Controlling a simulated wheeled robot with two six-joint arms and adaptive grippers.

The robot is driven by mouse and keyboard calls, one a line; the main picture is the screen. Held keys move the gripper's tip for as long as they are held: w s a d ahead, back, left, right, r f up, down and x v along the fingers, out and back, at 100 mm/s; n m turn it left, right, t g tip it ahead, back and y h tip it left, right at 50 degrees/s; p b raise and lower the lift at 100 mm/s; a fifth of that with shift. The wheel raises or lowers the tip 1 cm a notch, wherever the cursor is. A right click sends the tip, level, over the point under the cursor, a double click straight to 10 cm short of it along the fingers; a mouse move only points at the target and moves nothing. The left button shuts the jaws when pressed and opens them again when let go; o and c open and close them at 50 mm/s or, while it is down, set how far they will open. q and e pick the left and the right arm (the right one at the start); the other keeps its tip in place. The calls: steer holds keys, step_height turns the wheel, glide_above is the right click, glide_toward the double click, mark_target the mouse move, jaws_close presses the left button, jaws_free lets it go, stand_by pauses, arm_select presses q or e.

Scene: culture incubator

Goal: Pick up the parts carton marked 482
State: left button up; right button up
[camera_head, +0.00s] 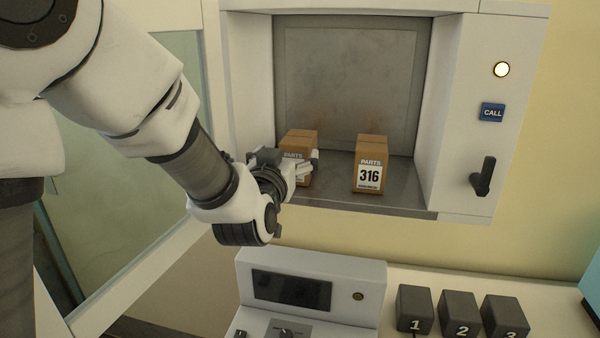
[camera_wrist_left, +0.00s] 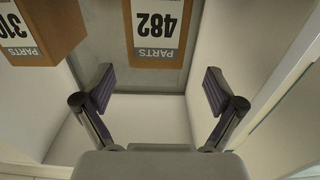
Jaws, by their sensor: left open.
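The parts carton marked 482 (camera_wrist_left: 158,62) is a brown box with a white label, upside down in the left wrist view. In the head view the left carton (camera_head: 300,138) stands in the wall recess, its number hidden behind my gripper. My left gripper (camera_head: 308,166) is in front of this carton at the recess opening. In the wrist view the open fingers (camera_wrist_left: 153,90) are spread apart, with the 482 carton ahead between and beyond them. Nothing is between the fingertips. My right gripper is in neither view.
A carton marked 316 (camera_head: 370,165) stands to the right in the recess; it also shows in the wrist view (camera_wrist_left: 40,30). The recess has side walls and a metal floor (camera_head: 400,200). A console (camera_head: 310,275) stands below.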

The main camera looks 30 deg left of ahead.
arm_select(q)
steer(key=shift+w+a+f, duration=0.1)
steer(key=shift+w+f, duration=0.2)
steer(key=shift+f, duration=0.4)
steer(key=p+x, duration=0.1)
steer(key=x, duration=0.1)
steer(key=p+x, duration=0.1)
steer(key=x, duration=0.2)
steer(key=p+x, duration=0.1)
steer(key=x, duration=0.1)
steer(key=shift+w+d+r+p, duration=0.15)
steer(key=shift+w+d+p, duration=0.1)
steer(key=shift+p, duration=0.15)
steer(key=shift+w+a+f, duration=0.2)
steer(key=shift+w+f, duration=0.05)
steer(key=shift+w, duration=0.05)
steer(key=shift+s+r, duration=0.1)
steer(key=shift+s, duration=0.05)
steer(key=c, duration=0.7)
steer(key=shift+d, duration=0.1)
steer(key=c, duration=0.6)
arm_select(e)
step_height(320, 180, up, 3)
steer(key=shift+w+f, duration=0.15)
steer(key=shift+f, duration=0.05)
